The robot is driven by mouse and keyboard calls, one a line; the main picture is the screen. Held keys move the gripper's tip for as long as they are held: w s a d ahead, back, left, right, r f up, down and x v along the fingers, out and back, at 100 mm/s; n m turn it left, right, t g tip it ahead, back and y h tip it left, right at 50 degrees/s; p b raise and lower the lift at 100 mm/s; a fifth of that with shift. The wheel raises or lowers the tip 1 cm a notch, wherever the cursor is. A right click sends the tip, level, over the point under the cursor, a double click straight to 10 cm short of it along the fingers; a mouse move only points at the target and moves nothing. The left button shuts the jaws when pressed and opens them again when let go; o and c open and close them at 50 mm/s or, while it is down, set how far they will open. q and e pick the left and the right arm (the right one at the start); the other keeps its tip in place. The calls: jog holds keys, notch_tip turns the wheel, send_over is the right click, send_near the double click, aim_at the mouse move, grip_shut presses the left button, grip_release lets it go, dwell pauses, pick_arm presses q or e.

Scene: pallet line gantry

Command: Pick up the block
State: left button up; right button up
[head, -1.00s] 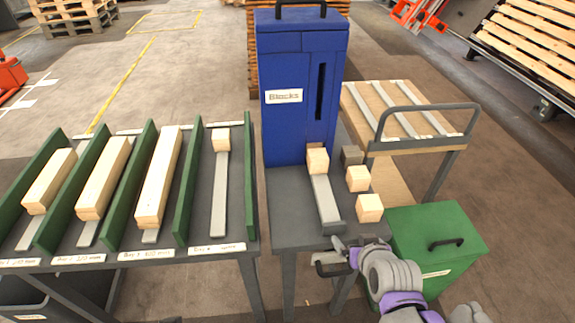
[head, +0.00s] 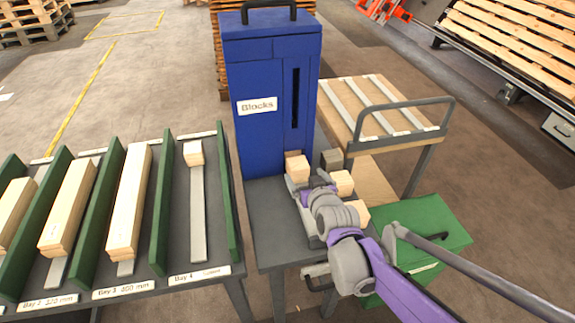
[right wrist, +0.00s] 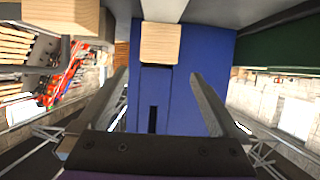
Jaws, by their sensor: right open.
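A pale wooden block (head: 297,168) sits at the mouth of the blue dispenser (head: 262,140) labelled Blocks, at the top of its chute. My right gripper (head: 308,183) is open just in front of this block in the head view, its arm covering most of the chute. In the right wrist view the block (right wrist: 160,43) shows beyond the two spread fingers (right wrist: 163,100), roughly centred between them, with nothing held. Two more pale blocks, one upper (head: 343,182) and one lower (head: 362,213), lie right of the gripper, the lower partly hidden by my arm. My left gripper is not in view.
A darker grey-brown block (head: 331,158) stands beside the dispenser. A bay rack (head: 180,262) with green dividers holds timber at left; Bay 4 has one small block (head: 193,152). A green box (head: 425,222) and a cart (head: 400,150) stand at right.

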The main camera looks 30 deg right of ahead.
aim_at(300, 168)
jog(key=x, duration=0.3)
jog(key=shift+f+b, duration=0.15)
jog(key=shift+b, duration=0.2)
jog(key=shift+b+x, duration=0.5)
jog(key=shift+x, duration=2.6)
jog(key=shift+s+d+f, duration=0.1)
jog(key=c, duration=1.4)
jog(key=shift+s+r, duration=0.15)
jog(key=shift+r, duration=0.15)
notch_tip(300, 168, up, 7)
jog(key=shift+f+p, duration=0.2)
jog(key=shift+p, duration=0.8)
jog(key=s+a+p, duration=0.1)
jog(key=s, duration=0.5)
jog(key=s+a, duration=0.2)
jog(key=s, duration=0.4)
jog(key=s+a+p, duration=0.1)
jog(key=s, duration=0.6)
jog(key=shift+a+f+p, duration=0.1)
jog(key=shift+a+p, duration=0.2)
jog(key=shift+a, duration=0.1)
